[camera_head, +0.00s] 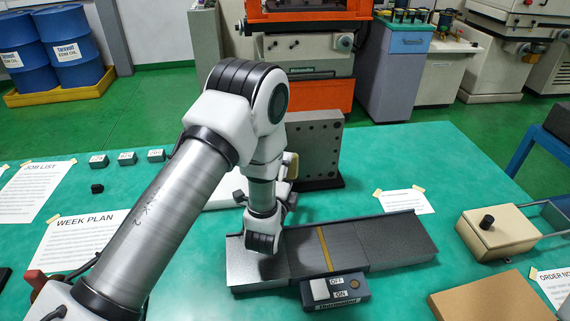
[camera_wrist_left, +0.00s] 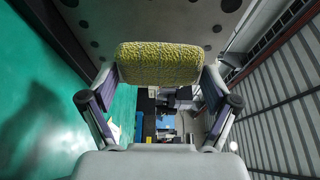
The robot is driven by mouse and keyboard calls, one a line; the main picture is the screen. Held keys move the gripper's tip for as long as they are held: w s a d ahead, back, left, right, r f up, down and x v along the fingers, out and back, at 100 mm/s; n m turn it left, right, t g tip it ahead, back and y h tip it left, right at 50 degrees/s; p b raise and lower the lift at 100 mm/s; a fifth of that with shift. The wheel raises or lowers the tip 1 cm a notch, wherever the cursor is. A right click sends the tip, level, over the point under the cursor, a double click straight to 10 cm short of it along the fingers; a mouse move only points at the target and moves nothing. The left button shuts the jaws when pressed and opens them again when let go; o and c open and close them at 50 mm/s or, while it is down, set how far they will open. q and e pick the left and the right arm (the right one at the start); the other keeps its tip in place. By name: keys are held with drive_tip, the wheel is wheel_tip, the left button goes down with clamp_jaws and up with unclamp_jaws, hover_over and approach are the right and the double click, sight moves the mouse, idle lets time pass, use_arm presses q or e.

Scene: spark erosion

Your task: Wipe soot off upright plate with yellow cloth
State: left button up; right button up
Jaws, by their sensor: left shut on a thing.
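The upright plate (camera_head: 318,142) is a grey metal block with several holes, standing on a dark base on the green table. Its face also shows across the top of the left wrist view (camera_wrist_left: 150,15). My left gripper (camera_wrist_left: 160,75) is shut on the yellow cloth (camera_wrist_left: 160,64), a thick textured pad held between its fingertips. The cloth is in front of the plate face; I cannot tell if it touches. In the head view a yellowish edge of the cloth (camera_head: 292,165) shows beside the plate, and my arm hides most of the gripper. No soot is clearly visible. My right gripper is not in view.
A grey magnetic table (camera_head: 400,240) with a yellow strip lies in front, with an ON/OFF switch box (camera_head: 335,290) at its front edge. A beige box (camera_head: 498,232) and a brown box (camera_head: 490,298) are at the right.

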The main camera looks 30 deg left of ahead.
use_arm(q)
drive_tip(key=shift+s+d, duration=0.3)
drive_tip(key=shift+s, duration=0.15)
drive_tip(key=shift+s+d, duration=0.95)
drive_tip(key=shift+s, duration=0.25)
drive_tip(key=shift+a, duration=0.1)
